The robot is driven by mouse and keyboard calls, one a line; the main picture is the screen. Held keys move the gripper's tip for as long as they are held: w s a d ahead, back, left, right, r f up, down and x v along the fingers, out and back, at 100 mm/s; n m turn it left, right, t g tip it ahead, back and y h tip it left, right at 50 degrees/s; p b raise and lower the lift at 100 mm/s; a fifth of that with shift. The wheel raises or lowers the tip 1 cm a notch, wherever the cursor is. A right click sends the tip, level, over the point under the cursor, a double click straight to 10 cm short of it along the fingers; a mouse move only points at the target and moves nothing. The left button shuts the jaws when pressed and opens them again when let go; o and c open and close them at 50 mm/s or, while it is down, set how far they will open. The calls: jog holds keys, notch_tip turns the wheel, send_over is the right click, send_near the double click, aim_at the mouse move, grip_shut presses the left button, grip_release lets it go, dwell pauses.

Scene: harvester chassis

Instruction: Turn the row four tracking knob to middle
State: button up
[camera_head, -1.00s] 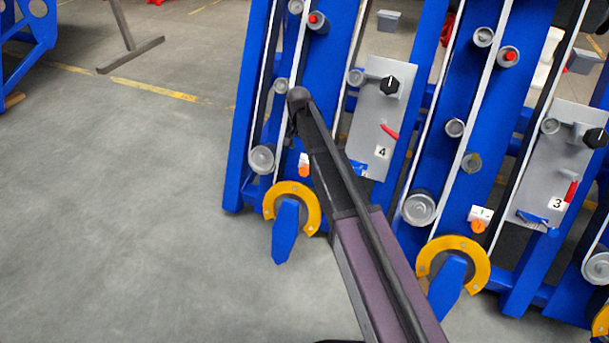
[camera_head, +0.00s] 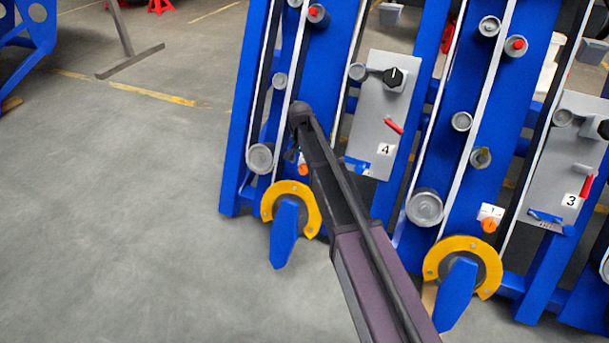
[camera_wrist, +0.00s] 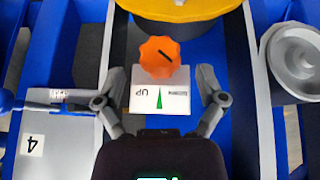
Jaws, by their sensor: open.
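The row four panel (camera_head: 370,125) is grey, with a "4" label and a black knob (camera_head: 394,78) with a white pointer mark. Left of it, low on the blue frame, is a small orange knob (camera_head: 304,169), partly hidden by my arm's end. In the wrist view the lobed orange knob (camera_wrist: 160,57) has a dark slanted pointer line. It sits at the edge of a white plate (camera_wrist: 160,97) with a green arrow and "UP", seen upside down. My gripper (camera_wrist: 162,76) is open, its fingers either side of the plate and knob; contact with the knob does not show.
A yellow ring (camera_head: 290,208) with a blue lever is below the orange knob. A round grey roller (camera_wrist: 295,62) is at the right of the wrist view. The row three panel (camera_head: 560,165) stands to the right. Bare concrete floor is open at the left.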

aim_at(304, 166)
jog(key=shift+d+f+b, duration=0.1)
jog(key=shift+f+b, duration=1.5)
jog(key=shift+f, duration=0.3)
jog(key=shift+s, duration=0.1)
jog(key=c, duration=1.1)
